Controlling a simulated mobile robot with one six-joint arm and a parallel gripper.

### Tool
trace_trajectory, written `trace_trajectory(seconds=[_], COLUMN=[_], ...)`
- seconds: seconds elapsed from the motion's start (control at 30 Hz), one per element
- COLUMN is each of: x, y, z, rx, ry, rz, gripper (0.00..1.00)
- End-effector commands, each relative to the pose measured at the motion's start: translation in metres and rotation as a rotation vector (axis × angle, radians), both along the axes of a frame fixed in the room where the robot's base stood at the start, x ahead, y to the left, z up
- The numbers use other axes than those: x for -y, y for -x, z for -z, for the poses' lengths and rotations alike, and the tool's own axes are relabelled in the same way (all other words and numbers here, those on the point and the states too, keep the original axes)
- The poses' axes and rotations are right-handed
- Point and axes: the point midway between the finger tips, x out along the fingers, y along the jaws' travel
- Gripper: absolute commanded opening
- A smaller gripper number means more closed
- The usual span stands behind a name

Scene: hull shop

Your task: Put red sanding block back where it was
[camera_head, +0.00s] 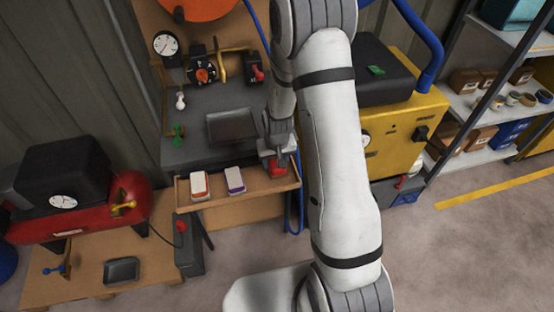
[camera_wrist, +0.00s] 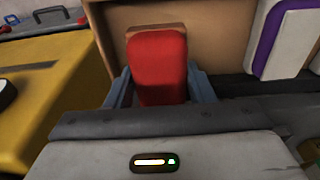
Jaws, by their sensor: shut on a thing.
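The red sanding block (camera_head: 277,171) is at the right end of a shallow wooden tray (camera_head: 213,205). In the wrist view the red sanding block (camera_wrist: 158,62) stands between the two fingers of my gripper (camera_wrist: 159,88), which is shut on it. In the head view my gripper (camera_head: 274,155) comes down over the block and partly hides it. I cannot tell whether the block touches the tray floor. An orange-edged block (camera_head: 200,186) and a purple-edged block (camera_head: 235,180) lie in the tray to its left.
A grey bench top with a dark tray (camera_head: 232,125) and gauges lies behind. A yellow machine (camera_head: 400,125) stands close on the right, with a blue hose above. A red compressor (camera_head: 130,205) is at left. Open floor lies at lower right.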

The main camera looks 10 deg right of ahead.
Motion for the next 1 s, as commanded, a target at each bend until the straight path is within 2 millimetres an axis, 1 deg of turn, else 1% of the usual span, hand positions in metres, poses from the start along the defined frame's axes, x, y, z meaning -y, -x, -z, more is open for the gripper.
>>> trace_trajectory(seconds=[0.37, 0.4, 0.6, 0.67, 0.87, 1.0], x=[0.0005, 0.0006, 0.0008, 0.0008, 0.001, 0.0012], y=[-0.0002, -0.0002, -0.0002, -0.0002, -0.0002, -0.0003], z=[0.0058, 0.0059, 0.0046, 0.0045, 0.0043, -0.0011], rx=[0.001, 0.001, 0.001, 0.001, 0.001, 0.001], ry=[0.0, 0.0, 0.0, 0.0, 0.0, 0.0], rz=[0.001, 0.001, 0.001, 0.002, 0.002, 0.002], gripper=[0.21, 0.49, 0.66, 0.7, 0.7, 0.7])
